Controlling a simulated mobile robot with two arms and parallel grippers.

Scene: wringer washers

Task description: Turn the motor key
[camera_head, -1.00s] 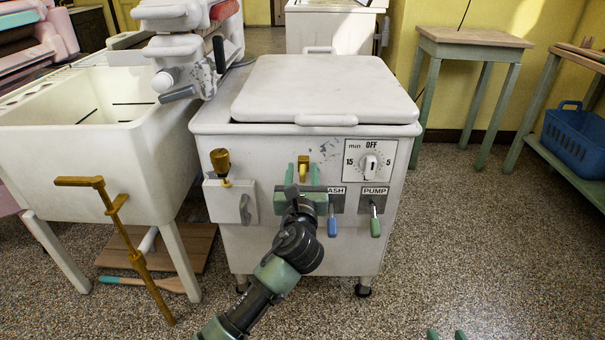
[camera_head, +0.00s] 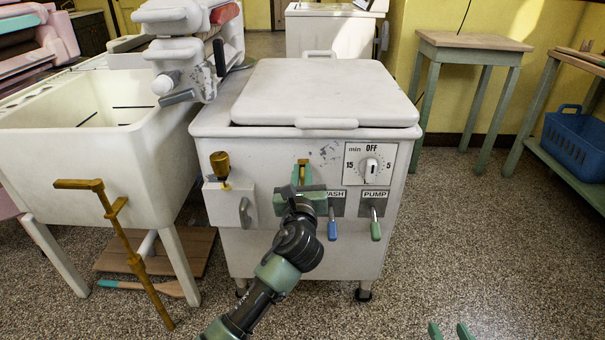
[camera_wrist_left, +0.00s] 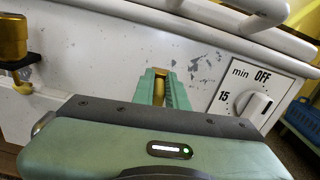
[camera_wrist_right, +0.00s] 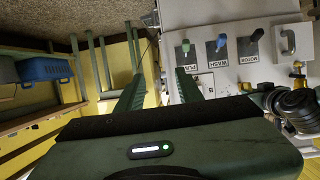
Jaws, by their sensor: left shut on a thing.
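The motor key is a small brass-yellow piece (camera_head: 303,171) on the front of the white washer (camera_head: 230,262), above the row of levers. My left gripper (camera_head: 303,186) is shut on it, with its green fingers on either side. The left wrist view shows the brass key (camera_wrist_left: 159,90) upright between the fingertips. The gripper hides the motor plate in the head view; the MOTOR label (camera_wrist_right: 245,58) shows in the right wrist view. My right gripper (camera_head: 450,330) is open and empty at the bottom edge, low and to the right of the washer.
The blue WASH lever (camera_head: 332,228) and green PUMP lever (camera_head: 375,229) hang right of the key, below the timer dial (camera_head: 370,165). A brass valve (camera_head: 220,163) and a latch box (camera_head: 231,204) sit left. A white tub (camera_head: 95,160) and brass crank (camera_head: 128,245) stand left.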

